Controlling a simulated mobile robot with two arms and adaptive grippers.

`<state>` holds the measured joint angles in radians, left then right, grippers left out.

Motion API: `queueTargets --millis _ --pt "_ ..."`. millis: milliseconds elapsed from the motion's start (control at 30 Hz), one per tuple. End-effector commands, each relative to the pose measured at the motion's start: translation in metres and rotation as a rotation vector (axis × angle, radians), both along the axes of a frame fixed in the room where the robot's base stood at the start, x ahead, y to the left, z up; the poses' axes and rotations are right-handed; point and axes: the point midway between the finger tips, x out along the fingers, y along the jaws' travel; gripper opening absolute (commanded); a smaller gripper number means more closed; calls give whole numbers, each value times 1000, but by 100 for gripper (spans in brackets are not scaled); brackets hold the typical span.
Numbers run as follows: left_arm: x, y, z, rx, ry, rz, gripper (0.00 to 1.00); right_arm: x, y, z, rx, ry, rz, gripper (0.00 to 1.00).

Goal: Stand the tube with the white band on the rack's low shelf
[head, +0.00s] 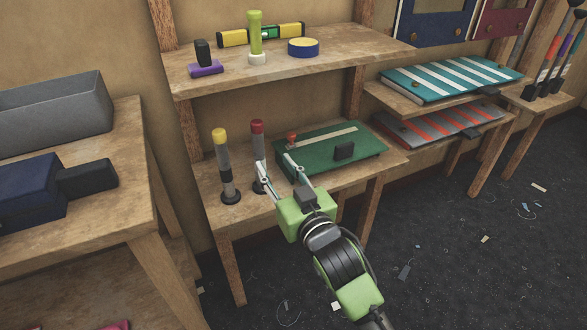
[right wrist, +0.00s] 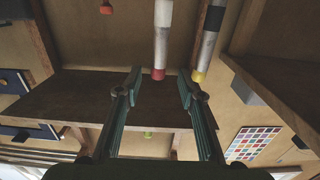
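The tube with the white band (head: 258,146) has a red cap and stands upright on the rack's low shelf (head: 211,183). In the right wrist view the tube (right wrist: 161,48) appears upside down, its white band near the top edge. My right gripper (head: 276,165) is open in front of this tube. In the right wrist view its fingers (right wrist: 160,76) are on either side of the tube's line, with a gap to each. One finger covers part of the tube in the head view. I cannot tell how deep the tube is between them. My left gripper is not in view.
A yellow-capped tube with a black band (head: 225,165) stands close to the left. A green case (head: 335,150) lies to the right. The upper shelf (head: 345,50) holds a lime tube (head: 255,35), a spirit level (head: 288,31) and a blue-yellow roll (head: 303,47).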

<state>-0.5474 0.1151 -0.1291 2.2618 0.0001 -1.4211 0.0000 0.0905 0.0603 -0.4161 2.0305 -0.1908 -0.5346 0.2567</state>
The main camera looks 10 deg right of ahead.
Motion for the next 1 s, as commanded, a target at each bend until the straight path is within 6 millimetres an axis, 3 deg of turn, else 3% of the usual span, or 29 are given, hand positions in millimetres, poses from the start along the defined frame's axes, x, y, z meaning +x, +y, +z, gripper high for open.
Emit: queueTargets --millis 167,267,367,433,567,600,700,833,900,1000 --pt "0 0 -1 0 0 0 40 -2 -1 0 0 1 0 36" --pt "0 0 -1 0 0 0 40 -4 -5 -11 -7 28 -9 36" --pt "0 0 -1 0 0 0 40 -16 -22 -51 -34 140 -41 36" --pt "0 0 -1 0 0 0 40 -36 -43 -98 -69 275 -75 36" --pt "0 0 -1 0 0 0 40 -103 -88 -194 -152 587 -131 36" --pt "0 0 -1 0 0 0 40 -128 -101 -220 -179 682 -141 36" --pt "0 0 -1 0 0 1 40 -195 -128 -269 -240 900 -154 36" --pt "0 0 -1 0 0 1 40 -268 -152 -305 -297 1112 -152 36" --pt "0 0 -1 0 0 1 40 -294 -160 -313 -317 1184 -146 36" --pt "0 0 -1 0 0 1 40 -313 -165 -319 -332 1237 -144 36"
